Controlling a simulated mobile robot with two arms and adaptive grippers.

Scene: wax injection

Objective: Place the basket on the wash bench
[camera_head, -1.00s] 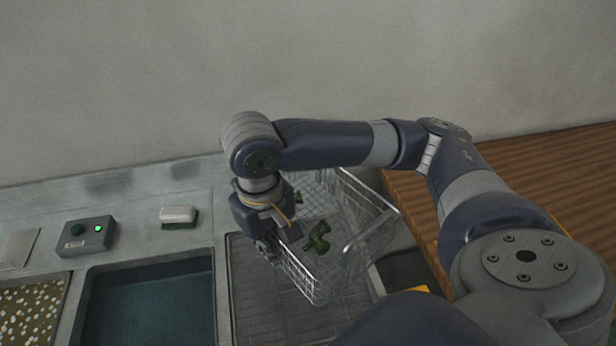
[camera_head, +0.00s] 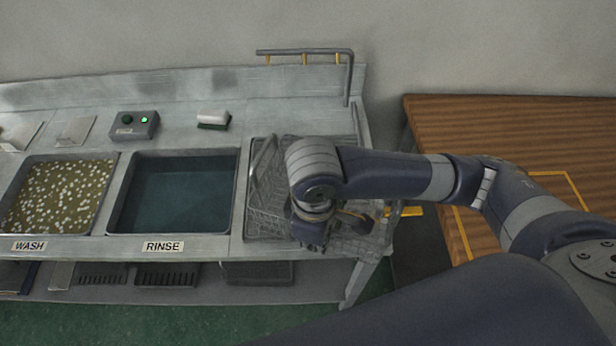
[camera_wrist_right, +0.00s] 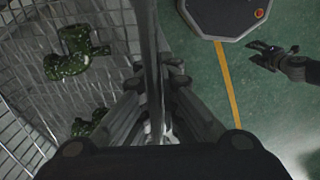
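The wire basket (camera_head: 268,180) is at the right end of the grey wash bench (camera_head: 205,248), right of the rinse basin. Its right side reaches to or past the bench's right edge; I cannot tell whether its bottom touches the bench. In the wrist view the basket's mesh (camera_wrist_right: 35,110) holds dark green speckled pieces (camera_wrist_right: 75,55). My right gripper (camera_head: 312,240) covers part of the basket; in the wrist view its fingers (camera_wrist_right: 155,95) close around the basket's rim bar. My left gripper (camera_wrist_right: 262,54) shows only in the wrist view, empty over the floor, fingers apart.
The wash basin (camera_head: 60,195) and rinse basin (camera_head: 180,190) lie left of the basket. A rail (camera_head: 305,52) rises at the back right. A wooden table (camera_head: 500,125) stands right, across a gap.

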